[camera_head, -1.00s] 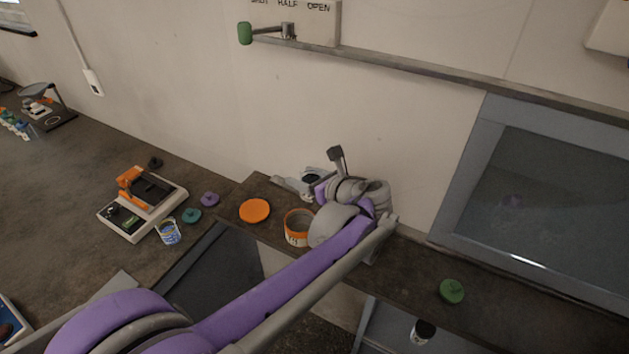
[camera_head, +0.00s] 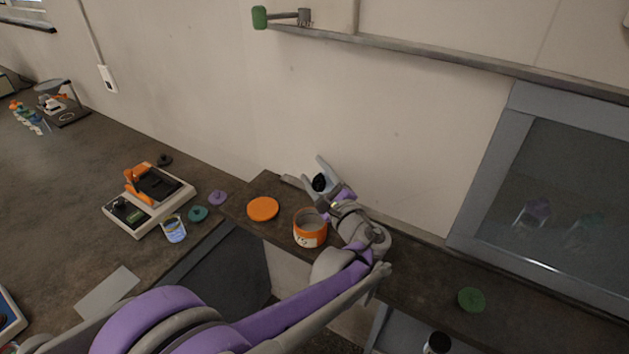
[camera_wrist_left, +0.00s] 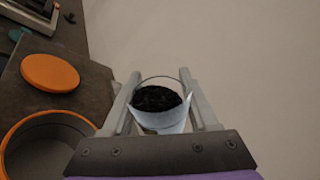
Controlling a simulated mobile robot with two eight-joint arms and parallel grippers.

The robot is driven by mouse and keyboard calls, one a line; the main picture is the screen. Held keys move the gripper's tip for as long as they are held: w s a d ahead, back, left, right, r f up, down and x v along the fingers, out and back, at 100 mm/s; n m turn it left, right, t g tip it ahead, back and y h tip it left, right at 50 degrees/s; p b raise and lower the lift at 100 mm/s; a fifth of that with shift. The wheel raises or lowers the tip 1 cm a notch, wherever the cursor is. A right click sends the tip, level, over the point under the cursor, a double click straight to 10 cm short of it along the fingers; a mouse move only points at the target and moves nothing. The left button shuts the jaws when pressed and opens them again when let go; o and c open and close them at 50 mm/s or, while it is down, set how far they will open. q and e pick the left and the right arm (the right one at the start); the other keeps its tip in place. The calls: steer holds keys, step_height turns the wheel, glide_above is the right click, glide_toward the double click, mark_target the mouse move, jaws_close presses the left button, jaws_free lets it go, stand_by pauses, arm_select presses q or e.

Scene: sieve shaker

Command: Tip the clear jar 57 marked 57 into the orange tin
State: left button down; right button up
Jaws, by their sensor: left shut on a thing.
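My left gripper (camera_head: 322,179) is shut on the clear jar (camera_wrist_left: 157,104), which holds dark granular stuff. In the left wrist view the jar sits between the two fingers, its open mouth showing; its mark cannot be read. In the head view the jar is small, with the dark contents (camera_head: 320,183) showing between the fingers. The orange tin (camera_head: 310,229) stands open on the narrow bench, just left of my left wrist; the jar is behind it. The tin's rim also shows at lower left in the left wrist view (camera_wrist_left: 45,114). My right gripper is not in view.
An orange lid (camera_head: 263,209) lies left of the tin. A green lid (camera_head: 471,299) lies farther right on the bench. An orange and white device (camera_head: 150,200), a blue-labelled jar (camera_head: 174,229), and teal and purple lids stand on the left table. The wall is close behind.

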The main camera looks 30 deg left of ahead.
arm_select(q)
steer(key=n+y, duration=0.1)
steer(key=n+b, duration=0.1)
steer(key=n, duration=0.1)
steer(key=shift+s+f+y, duration=0.1)
steer(key=shift+f+y, duration=0.25)
steer(key=shift+y, duration=0.05)
steer(key=n, duration=0.1)
steer(key=n+y+b, duration=0.1)
steer(key=n, duration=0.1)
steer(key=shift+s+f+y+b, duration=0.1)
steer(key=shift+s+y+b, duration=0.2)
steer(key=shift+s+a+r+n+g+y, duration=0.15)
steer(key=shift+n+y, duration=0.15)
steer(key=shift+n, duration=0.35)
steer(key=shift+s+d+r+n+g+y, duration=0.1)
steer(key=shift+s+n+g+y, duration=0.15)
steer(key=shift+n, duration=0.45)
steer(key=shift+s+a+r+n+g+y, duration=0.15)
steer(key=shift+n+y, duration=0.2)
steer(key=shift+n, duration=0.3)
steer(key=shift+w+d, duration=0.1)
steer(key=shift+s+r+n+g+y, duration=0.15)
steer(key=shift+n+g+y, duration=0.1)
steer(key=shift+n, duration=0.25)
steer(key=shift+s+r+n+g+y, duration=0.1)
steer(key=shift+n+g+y, duration=0.15)
steer(key=shift+n, duration=0.25)
